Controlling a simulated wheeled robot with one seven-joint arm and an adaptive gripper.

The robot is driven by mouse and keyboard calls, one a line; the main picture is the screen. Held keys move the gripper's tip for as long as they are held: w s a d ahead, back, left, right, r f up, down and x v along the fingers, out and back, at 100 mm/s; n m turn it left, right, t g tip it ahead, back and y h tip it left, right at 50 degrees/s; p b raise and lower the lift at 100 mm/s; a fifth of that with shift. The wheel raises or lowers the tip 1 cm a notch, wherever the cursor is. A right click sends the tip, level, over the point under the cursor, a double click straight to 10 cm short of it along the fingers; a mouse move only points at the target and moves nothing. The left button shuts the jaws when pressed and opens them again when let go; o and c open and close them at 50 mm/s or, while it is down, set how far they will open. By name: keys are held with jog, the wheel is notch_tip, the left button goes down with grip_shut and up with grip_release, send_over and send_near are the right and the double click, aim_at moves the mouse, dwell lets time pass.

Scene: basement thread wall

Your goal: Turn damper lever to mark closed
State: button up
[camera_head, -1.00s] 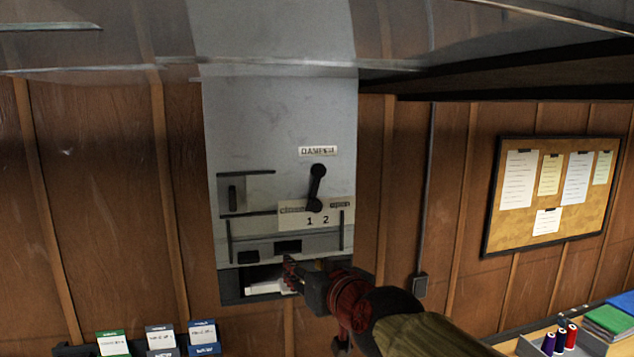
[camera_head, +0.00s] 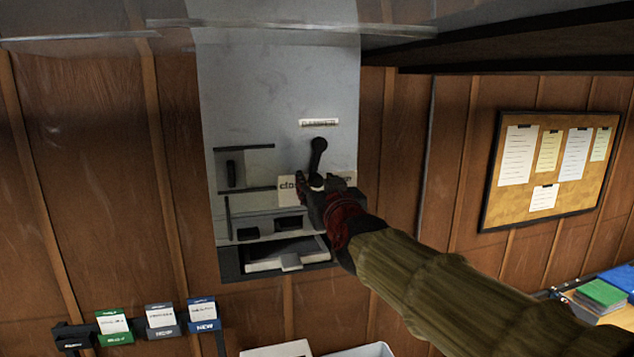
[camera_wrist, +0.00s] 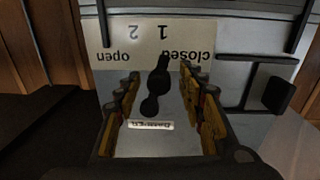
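The black damper lever (camera_head: 318,157) is on the grey panel, below the "DAMPER" label (camera_head: 319,122). It stands nearly upright, its lower end slightly left. The mark plate (camera_head: 289,190) lies at that lower end, partly hidden by my gripper (camera_head: 316,188). In the wrist view the scene is upside down: the plate (camera_wrist: 150,32) reads "closed" with 1 on the right and "open" with 2 on the left.
A small slot with a black knob (camera_head: 231,173) is left on the panel. An open tray (camera_head: 282,256) juts out below. Card holders (camera_head: 160,317) stand at lower left, and a cork board (camera_head: 548,175) hangs at right.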

jog(key=shift+w, duration=0.25)
jog(key=shift+s, duration=0.1)
jog(key=shift+c, duration=0.7)
grip_shut()
